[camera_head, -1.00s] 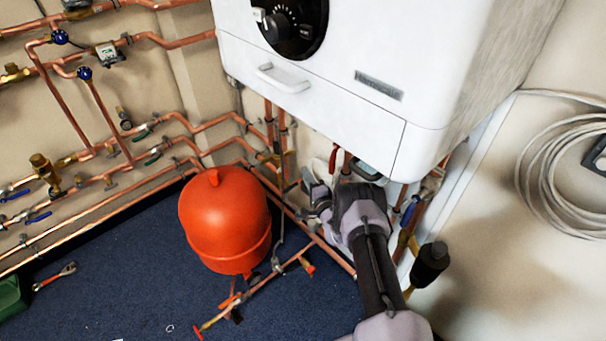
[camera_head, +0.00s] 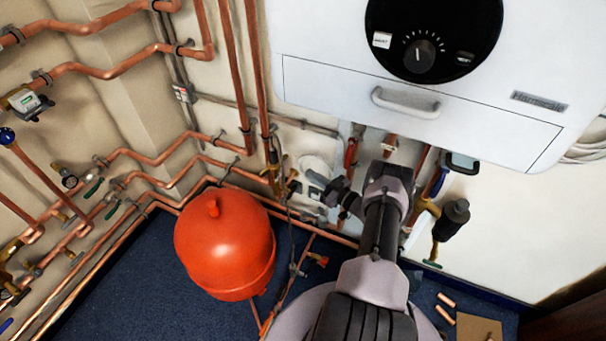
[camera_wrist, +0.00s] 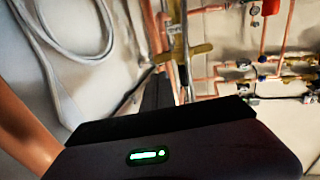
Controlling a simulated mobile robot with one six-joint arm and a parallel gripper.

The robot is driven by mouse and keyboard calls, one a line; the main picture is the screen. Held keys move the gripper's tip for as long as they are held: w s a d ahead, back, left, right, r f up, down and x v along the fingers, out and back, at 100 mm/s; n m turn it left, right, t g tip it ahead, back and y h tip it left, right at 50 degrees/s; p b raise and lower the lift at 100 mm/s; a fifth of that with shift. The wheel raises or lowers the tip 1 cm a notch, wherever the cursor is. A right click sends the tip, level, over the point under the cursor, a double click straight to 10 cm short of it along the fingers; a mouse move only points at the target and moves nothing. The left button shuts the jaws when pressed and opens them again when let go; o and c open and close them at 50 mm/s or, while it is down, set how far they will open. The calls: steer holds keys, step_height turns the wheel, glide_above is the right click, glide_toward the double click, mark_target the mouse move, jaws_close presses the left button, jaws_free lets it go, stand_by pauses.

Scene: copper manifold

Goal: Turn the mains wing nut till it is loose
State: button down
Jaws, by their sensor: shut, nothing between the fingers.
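My gripper (camera_head: 322,186) is below the boiler, in front of the wall, pointing left with nothing in it. Its dark fingers (camera_wrist: 163,92) are together in the wrist view. I cannot make out the mains wing nut for certain. A brass fitting (camera_head: 273,171) sits on the upright copper pipes left of my gripper, apart from it. In the wrist view a brass fitting with side arms (camera_wrist: 196,51) stands beyond the fingers, near upright pipes; I cannot tell whether it is the same one.
The white boiler (camera_head: 330,100) hangs above my arm. A red expansion vessel (camera_head: 225,245) stands at the left on the blue floor. A black-capped valve (camera_head: 455,212) is right of my arm. Pipe offcuts and cardboard (camera_head: 478,329) lie at the lower right.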

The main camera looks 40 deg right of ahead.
mark_target(285, 157)
steer(key=w+b, duration=0.1)
steer(key=w, duration=0.2)
steer(key=w+b, duration=0.1)
steer(key=w, duration=0.2)
steer(key=w+a+b, duration=0.1)
steer(key=w, duration=0.2)
steer(key=shift+w+f, duration=0.1)
steer(key=shift+w, duration=0.2)
steer(key=shift+w+b, duration=0.3)
